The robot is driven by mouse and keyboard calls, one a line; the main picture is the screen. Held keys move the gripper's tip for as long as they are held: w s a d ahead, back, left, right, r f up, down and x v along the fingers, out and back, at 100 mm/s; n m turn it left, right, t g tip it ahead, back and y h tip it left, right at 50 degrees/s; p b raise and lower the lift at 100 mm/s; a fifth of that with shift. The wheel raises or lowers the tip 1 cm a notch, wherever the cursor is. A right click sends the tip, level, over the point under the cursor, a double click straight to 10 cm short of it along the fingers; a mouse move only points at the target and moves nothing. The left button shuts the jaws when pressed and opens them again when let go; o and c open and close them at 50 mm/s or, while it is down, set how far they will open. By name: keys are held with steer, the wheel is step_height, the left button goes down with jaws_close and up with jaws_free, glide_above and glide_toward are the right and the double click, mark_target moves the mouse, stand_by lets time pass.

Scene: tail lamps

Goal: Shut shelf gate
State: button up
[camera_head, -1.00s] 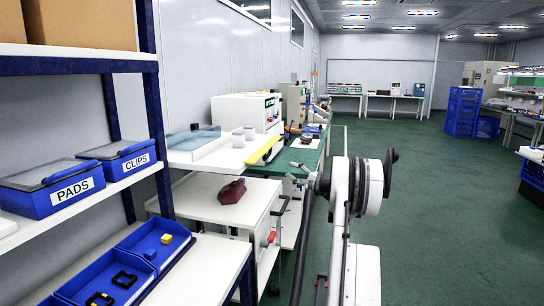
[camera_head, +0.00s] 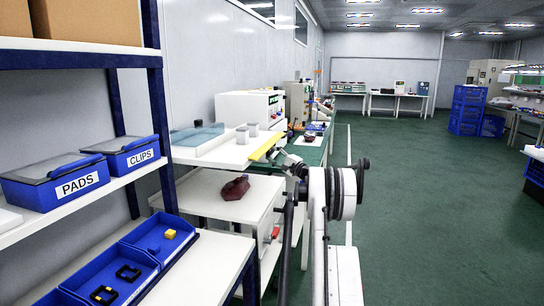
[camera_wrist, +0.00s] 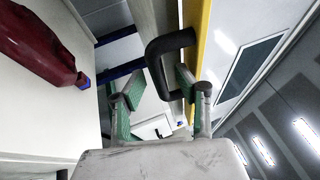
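The shelf gate appears to be the yellow-faced panel (camera_head: 264,147) at the front right edge of the white upper shelf. In the wrist view its yellow strip (camera_wrist: 203,35) runs down beside a black arched handle (camera_wrist: 160,48). My gripper (camera_head: 290,163) is at the panel's right end in the head view and covers part of it. In the wrist view, my gripper (camera_wrist: 158,84) is open, with green-padded fingers apart and the handle's bar showing between their tips. I cannot tell whether either finger touches the handle.
A dark red object (camera_head: 234,188) lies on the white surface below the upper shelf. A clear blue-tinted cover (camera_head: 196,134) and small grey containers are on the upper shelf. Blue bins (camera_head: 75,184) fill the rack at left.

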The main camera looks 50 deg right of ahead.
steer(key=shift+w, duration=0.1)
jaws_close()
steer(key=shift+r, duration=0.1)
stand_by(0.3)
